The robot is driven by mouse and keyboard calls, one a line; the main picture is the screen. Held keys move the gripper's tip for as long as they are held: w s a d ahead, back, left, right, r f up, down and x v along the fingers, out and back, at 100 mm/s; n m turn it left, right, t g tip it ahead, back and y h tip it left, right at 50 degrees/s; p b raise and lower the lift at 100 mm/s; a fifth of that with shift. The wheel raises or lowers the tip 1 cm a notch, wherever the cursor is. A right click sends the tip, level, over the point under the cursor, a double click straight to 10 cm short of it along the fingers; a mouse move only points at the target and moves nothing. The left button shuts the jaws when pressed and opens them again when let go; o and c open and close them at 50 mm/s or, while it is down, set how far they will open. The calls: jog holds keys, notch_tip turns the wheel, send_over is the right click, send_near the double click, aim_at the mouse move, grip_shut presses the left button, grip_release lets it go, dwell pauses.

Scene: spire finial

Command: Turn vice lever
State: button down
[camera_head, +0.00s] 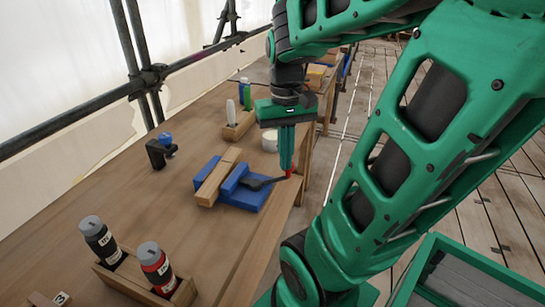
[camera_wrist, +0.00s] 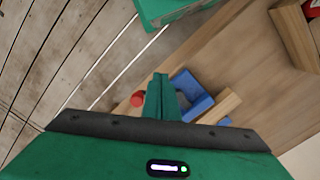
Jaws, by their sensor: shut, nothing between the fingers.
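The blue vice (camera_head: 240,187) sits on the wooden table near its right edge, with a wooden block (camera_head: 217,178) in its jaws. Its dark lever (camera_head: 266,183) runs to the right and ends in a red knob (camera_head: 290,171). My gripper (camera_head: 287,168) points down, shut and empty, with its fingertips close beside the red knob. In the wrist view the fingers (camera_wrist: 162,82) partly cover the vice (camera_wrist: 192,95), and the red knob (camera_wrist: 138,99) shows just left of them. I cannot tell if they touch.
A wooden rack with a black bottle (camera_head: 100,240) and a red bottle (camera_head: 156,265) stands at the front left. A black and blue clamp (camera_head: 161,150) stands left of the vice. A white cup (camera_head: 269,141) and another rack (camera_head: 238,127) are behind. The table front centre is clear.

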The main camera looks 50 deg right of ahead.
jog(key=w+d+r+n+g, duration=0.1)
jog(key=w+d+r+g, duration=0.1)
jog(key=w+d, duration=1.1)
jog(key=s+a+f, duration=0.3)
jog(key=s+f, duration=0.1)
jog(key=f, duration=0.5)
jog(key=shift+s+a+f+y, duration=0.25)
jog(key=shift+a+y, duration=0.05)
jog(key=shift+s+d, duration=0.1)
